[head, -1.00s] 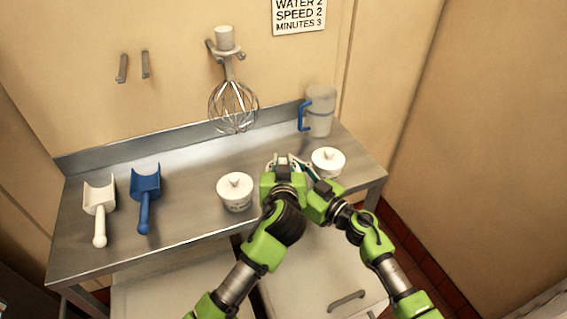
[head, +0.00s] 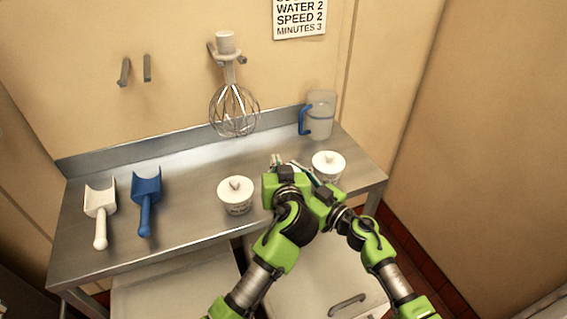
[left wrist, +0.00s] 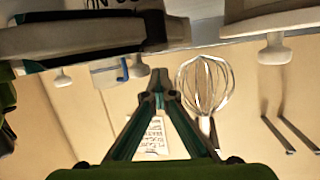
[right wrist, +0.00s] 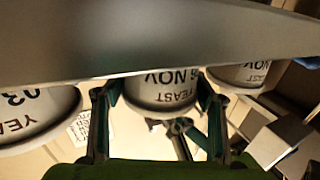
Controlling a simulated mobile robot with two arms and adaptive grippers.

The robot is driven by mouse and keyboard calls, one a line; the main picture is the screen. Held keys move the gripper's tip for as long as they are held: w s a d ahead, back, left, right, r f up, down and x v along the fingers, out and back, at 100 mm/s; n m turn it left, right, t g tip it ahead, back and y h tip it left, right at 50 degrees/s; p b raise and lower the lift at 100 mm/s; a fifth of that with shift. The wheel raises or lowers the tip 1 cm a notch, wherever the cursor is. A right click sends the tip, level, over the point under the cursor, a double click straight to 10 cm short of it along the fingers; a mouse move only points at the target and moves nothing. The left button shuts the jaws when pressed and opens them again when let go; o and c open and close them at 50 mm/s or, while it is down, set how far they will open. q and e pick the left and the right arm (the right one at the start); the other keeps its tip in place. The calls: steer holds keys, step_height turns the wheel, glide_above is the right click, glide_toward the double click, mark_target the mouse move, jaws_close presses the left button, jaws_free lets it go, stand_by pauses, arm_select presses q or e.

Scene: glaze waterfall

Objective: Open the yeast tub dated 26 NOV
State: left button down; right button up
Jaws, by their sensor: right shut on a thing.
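Three white yeast tubs with knobbed lids stand on the steel table. The middle one, its label reading "6 NOV" with the first digit cut off (right wrist: 165,92), is between my right gripper's fingers (right wrist: 160,100), which are shut on its sides. In the head view my arms hide this tub. My right gripper (head: 305,168) is at its right side there. My left gripper (head: 279,162) is beside it, its fingertips close together in the left wrist view (left wrist: 160,78). They show near the middle tub's lid in the right wrist view; I cannot see that lid's knob.
The left tub (head: 236,198) and right tub (head: 328,166) flank my grippers. A white scoop (head: 100,205) and blue scoop (head: 146,190) lie at the left. A jug (head: 321,118) stands at the back right. A whisk (head: 234,110) hangs on the wall.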

arm_select(q)
steer(key=shift+d+r+h, duration=0.3)
steer(key=shift+d+r, duration=0.6)
steer(key=shift+d, duration=0.15)
arm_select(e)
steer(key=shift+f, duration=0.25)
arm_select(q)
steer(key=shift+f, duration=0.1)
arm_select(e)
steer(key=shift+r, duration=0.1)
arm_select(q)
steer(key=shift+d+r+m+h, duration=0.1)
steer(key=shift+r+m+h, duration=0.4)
steer(key=shift+h, duration=0.5)
steer(key=c, duration=2.9)
jaws_free()
arm_select(e)
steer(key=shift+r, duration=0.1)
arm_select(q)
steer(key=o, duration=0.5)
steer(key=shift+o, duration=0.2)
